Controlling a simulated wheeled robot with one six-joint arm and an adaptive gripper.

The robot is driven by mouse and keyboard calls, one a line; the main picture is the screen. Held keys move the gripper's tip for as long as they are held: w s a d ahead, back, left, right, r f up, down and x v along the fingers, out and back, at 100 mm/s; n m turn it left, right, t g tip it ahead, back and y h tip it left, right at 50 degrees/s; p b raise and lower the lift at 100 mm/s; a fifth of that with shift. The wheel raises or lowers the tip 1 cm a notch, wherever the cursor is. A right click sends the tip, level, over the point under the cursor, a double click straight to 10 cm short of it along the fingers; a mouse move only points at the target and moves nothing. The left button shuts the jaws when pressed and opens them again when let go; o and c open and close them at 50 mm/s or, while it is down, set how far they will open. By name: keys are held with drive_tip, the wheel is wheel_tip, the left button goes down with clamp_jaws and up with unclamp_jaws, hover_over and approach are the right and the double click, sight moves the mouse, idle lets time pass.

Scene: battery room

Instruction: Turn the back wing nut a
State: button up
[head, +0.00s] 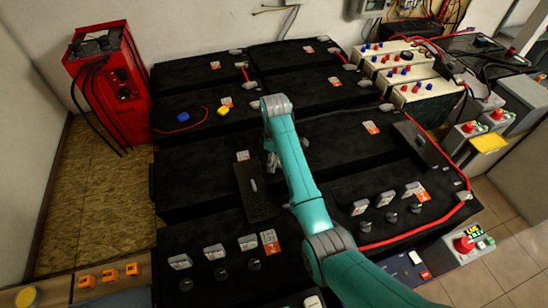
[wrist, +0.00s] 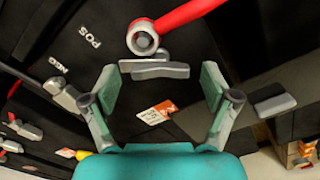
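In the wrist view, a grey wing nut (wrist: 155,69) shows as a flat bar just beyond my fingertips. The ringed end of a red cable (wrist: 180,14) lies right by it, with a round grey lug (wrist: 142,40). My gripper (wrist: 158,88) is open, one finger on each side of the picture, with nothing between the fingers; the wing nut appears ahead of the gap. In the head view my gripper (head: 272,160) points down over the black batteries (head: 345,140) in the middle, partly hidden by my wrist. I cannot pick out this nut in the head view.
A red charger cabinet (head: 108,85) stands at the left. A dark plate with a handle (head: 252,192) lies near my gripper. White batteries (head: 425,92) stand at the back right. Grey terminals (head: 248,243) rise at the front. Red cable (head: 410,236) runs along the right.

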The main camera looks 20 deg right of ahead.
drive_tip(key=c, duration=0.9)
drive_tip(key=shift+c, duration=0.2)
drive_tip(key=shift+m, duration=0.3)
drive_tip(key=m, duration=1)
drive_tip(key=shift+m, duration=0.3)
